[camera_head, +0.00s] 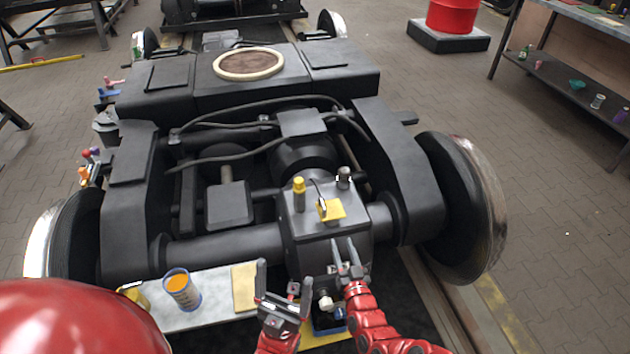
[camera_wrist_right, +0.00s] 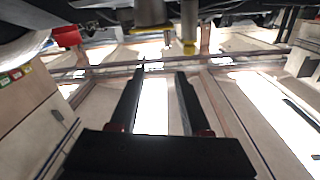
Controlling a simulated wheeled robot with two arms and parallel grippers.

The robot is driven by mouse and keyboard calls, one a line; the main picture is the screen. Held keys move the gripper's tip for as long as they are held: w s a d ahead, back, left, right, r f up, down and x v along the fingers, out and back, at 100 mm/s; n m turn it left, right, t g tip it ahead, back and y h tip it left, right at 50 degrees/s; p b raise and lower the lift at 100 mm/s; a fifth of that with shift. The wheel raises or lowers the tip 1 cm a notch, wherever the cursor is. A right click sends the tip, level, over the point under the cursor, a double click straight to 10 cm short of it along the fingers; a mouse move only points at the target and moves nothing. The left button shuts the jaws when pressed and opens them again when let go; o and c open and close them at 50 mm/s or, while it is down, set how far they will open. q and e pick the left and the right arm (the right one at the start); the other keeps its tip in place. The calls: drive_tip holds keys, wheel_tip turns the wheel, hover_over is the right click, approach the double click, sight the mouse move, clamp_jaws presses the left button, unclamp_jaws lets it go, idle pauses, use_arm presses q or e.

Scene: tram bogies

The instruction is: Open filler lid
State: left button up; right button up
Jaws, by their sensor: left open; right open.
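The dark gearbox housing (camera_head: 300,228) sits in the middle of the bogie. On its top stand a yellow-capped post (camera_head: 299,195), a yellow plate with a small upright part (camera_head: 331,209) and a grey knob (camera_head: 344,176). I cannot tell which of these is the filler lid. My right gripper (camera_head: 344,252) is open and empty, just in front of the housing; its fingers also show in the right wrist view (camera_wrist_right: 160,75), with a yellow-tipped part (camera_wrist_right: 189,47) beyond them. My left gripper (camera_head: 284,284) is open and empty, lower and to the left.
A pale board (camera_head: 212,300) at front left bears an orange-topped can (camera_head: 181,288) and a yellow cloth-like piece (camera_head: 244,287). Axle tube (camera_head: 225,248) and wheel (camera_head: 460,205) flank the housing. Hoses (camera_head: 235,155) cross behind it. A workbench (camera_head: 580,70) stands far right.

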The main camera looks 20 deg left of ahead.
sight(324, 208)
drive_tip(key=shift+n, duration=0.3)
drive_tip(key=b+x, duration=0.4)
drive_tip(key=x, duration=0.1)
drive_tip(key=a+b+x, duration=0.1)
drive_tip(key=b+x, duration=0.4)
drive_tip(key=x, duration=0.1)
drive_tip(key=s+b+x, duration=0.1)
drive_tip(key=b+x, duration=0.3)
drive_tip(key=x, duration=0.1)
drive_tip(key=shift+w+a+f, duration=0.2)
drive_tip(key=shift+a+f, duration=0.15)
drive_tip(key=shift+a, duration=0.05)
drive_tip(key=shift+w+a+r+b, duration=0.25)
drive_tip(key=shift+w+r+b, duration=0.1)
drive_tip(key=shift+w+b, duration=0.1)
drive_tip(key=shift+c, duration=0.2)
clamp_jaws()
drive_tip(key=shift+f, duration=0.1)
